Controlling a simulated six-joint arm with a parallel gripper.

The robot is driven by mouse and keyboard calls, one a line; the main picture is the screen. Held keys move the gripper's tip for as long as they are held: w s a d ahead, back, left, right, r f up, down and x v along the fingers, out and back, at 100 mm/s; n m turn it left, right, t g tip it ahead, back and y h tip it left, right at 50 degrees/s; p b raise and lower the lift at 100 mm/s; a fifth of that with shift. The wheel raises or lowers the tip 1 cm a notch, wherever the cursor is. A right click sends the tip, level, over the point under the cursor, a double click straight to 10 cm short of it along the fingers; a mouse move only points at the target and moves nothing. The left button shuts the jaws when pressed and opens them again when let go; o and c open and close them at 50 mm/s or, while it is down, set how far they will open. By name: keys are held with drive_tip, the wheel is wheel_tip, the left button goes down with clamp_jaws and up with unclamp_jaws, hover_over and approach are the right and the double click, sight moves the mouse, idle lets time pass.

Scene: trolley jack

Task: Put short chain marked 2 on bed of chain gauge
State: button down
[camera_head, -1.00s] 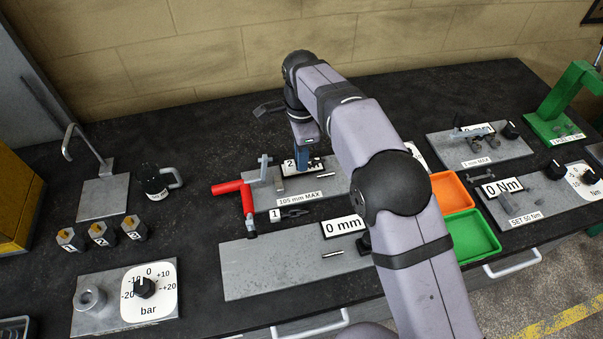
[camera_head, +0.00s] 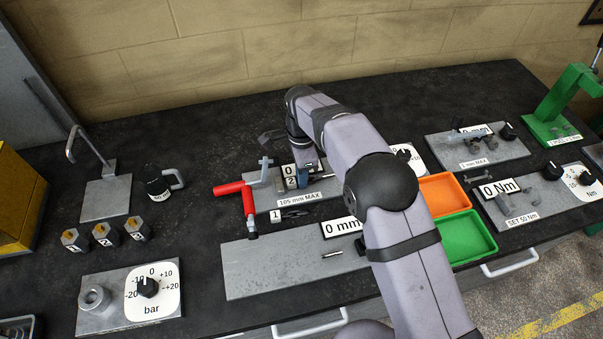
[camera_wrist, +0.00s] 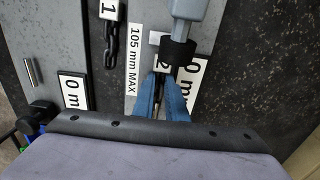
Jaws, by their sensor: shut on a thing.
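My gripper (camera_head: 301,178) is shut on the short chain marked 2, low over the chain gauge (camera_head: 335,187). The white tag 2 (camera_head: 291,183) shows beside the fingers. In the wrist view, the dark chain (camera_wrist: 158,96) is between the blue fingers (camera_wrist: 161,98), with its tag (camera_wrist: 164,66) partly hidden. The gauge is a grey plate labelled 105 mm MAX, with a grey crank post at its left end and a display partly hidden by my gripper. I cannot tell whether the chain touches the bed.
A red crank handle (camera_head: 248,209) stands at the gauge's left end. A chain with tag 1 (camera_head: 275,216) lies in front of it. A second grey plate (camera_head: 270,265) with a 0 mm display is nearer. Orange (camera_head: 445,192) and green (camera_head: 467,236) trays stand to the right.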

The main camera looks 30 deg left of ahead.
drive_tip(key=shift+f, duration=0.1)
drive_tip(key=c, duration=1.8)
unclamp_jaws()
drive_tip(key=shift+o, duration=0.2)
wheel_tip(320, 180, up, 12)
drive_tip(key=b, duration=0.2)
